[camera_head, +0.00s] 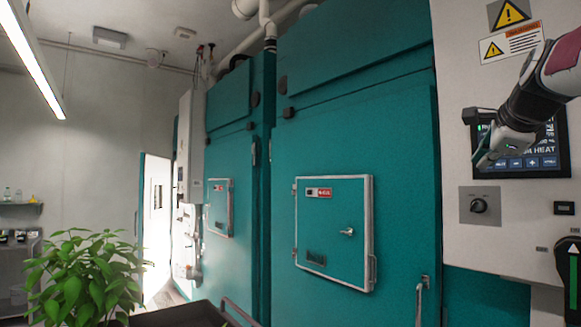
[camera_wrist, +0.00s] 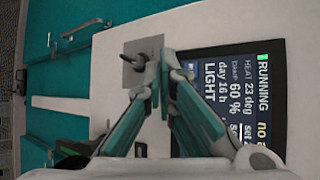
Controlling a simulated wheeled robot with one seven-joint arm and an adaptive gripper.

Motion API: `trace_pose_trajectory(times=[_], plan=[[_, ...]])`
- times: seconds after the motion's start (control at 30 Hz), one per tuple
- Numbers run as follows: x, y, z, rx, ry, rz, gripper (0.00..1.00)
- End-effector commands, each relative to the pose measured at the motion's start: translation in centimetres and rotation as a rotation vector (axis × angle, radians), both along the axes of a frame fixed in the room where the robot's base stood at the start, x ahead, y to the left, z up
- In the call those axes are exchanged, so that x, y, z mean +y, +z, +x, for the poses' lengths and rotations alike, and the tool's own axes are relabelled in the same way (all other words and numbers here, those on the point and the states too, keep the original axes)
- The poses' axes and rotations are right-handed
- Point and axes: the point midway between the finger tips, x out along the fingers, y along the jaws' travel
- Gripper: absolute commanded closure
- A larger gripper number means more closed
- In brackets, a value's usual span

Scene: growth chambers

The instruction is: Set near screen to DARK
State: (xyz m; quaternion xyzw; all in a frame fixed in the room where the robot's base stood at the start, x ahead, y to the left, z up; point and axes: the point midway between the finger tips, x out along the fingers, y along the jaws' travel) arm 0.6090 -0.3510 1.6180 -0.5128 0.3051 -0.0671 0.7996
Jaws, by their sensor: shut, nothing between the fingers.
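The near screen (camera_head: 545,152) is a dark panel on the pale wall at the right of the head view, with blue buttons along its bottom edge and "HEAT" partly legible. In the wrist view the screen (camera_wrist: 262,85) appears turned sideways and reads RUNNING, HEAT 23 deg, DAMP 60 %, day 16 h, LIGHT. More text at its right is cut off or covered. My gripper (camera_head: 484,162) is shut and empty, in front of the screen's lower left part, hiding some of it. In the wrist view the fingertips (camera_wrist: 166,62) lie between the screen and a knob plate. Contact cannot be told.
A knob (camera_head: 478,205) on a grey plate sits below the screen; it also shows in the wrist view (camera_wrist: 132,62). Teal chamber doors (camera_head: 400,120) stand left of the panel. A leafy plant (camera_head: 85,275) is at lower left. A green-arrow post (camera_head: 573,275) is at lower right.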

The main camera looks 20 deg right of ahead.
Motion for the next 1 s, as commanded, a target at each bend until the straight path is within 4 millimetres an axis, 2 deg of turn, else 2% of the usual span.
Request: trace_pose_trajectory(times=[0.2,0.4,1.0], plan=[[-2.8,0.1,0.9,0.001,-0.002,0.0,1.0],[-4.4,0.2,1.6,0.0,-0.001,0.0,1.0],[-5.0,0.0,2.1,0.0,0.0,-0.001,1.0]])
